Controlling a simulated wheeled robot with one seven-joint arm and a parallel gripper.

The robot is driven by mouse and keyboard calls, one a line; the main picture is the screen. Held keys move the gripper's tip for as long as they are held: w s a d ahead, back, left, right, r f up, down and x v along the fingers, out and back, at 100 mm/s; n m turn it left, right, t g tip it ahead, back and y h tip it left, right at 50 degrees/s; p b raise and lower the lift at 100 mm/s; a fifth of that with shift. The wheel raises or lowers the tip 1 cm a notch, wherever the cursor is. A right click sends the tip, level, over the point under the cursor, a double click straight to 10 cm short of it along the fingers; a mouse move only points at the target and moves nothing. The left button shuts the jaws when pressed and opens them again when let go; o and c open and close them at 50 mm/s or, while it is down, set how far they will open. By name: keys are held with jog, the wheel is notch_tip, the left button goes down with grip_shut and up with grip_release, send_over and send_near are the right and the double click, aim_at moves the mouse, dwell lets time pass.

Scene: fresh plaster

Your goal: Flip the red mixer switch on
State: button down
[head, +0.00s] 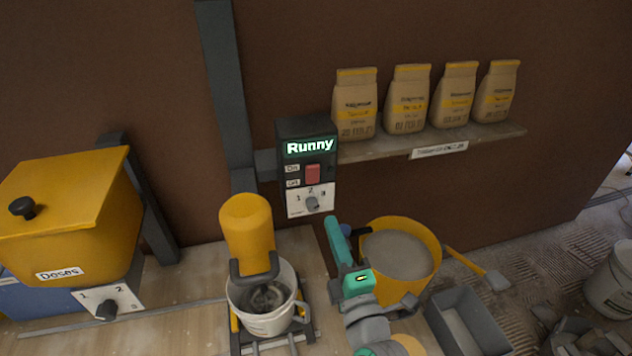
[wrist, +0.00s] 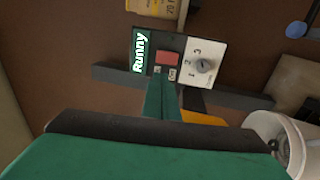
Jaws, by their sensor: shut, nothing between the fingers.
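The red switch (head: 313,174) sits on a dark control box (head: 292,134) on the wall, beside the On and Off labels. I cannot tell which way it is tipped. The box's display reads "Runny", and a grey dial (head: 311,204) marked 1, 2, 3 is below the switch. My gripper (head: 332,221) is shut and empty, below and right of the box in the head view. In the wrist view the closed teal fingers (wrist: 162,80) point at the box, their tips just short of the red switch (wrist: 167,57) in the picture. The gap in depth is unclear.
The yellow mixer (head: 247,225) stands over a white bucket (head: 268,322) left of my arm. A yellow tub (head: 432,250) of grey plaster is behind my gripper. A shelf (head: 380,149) with several paper bags is right of the box. A yellow Doses bin (head: 70,210) stands left.

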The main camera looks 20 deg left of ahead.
aim_at(312, 170)
jog(key=shift+w, duration=0.1)
jog(key=x, duration=1.4)
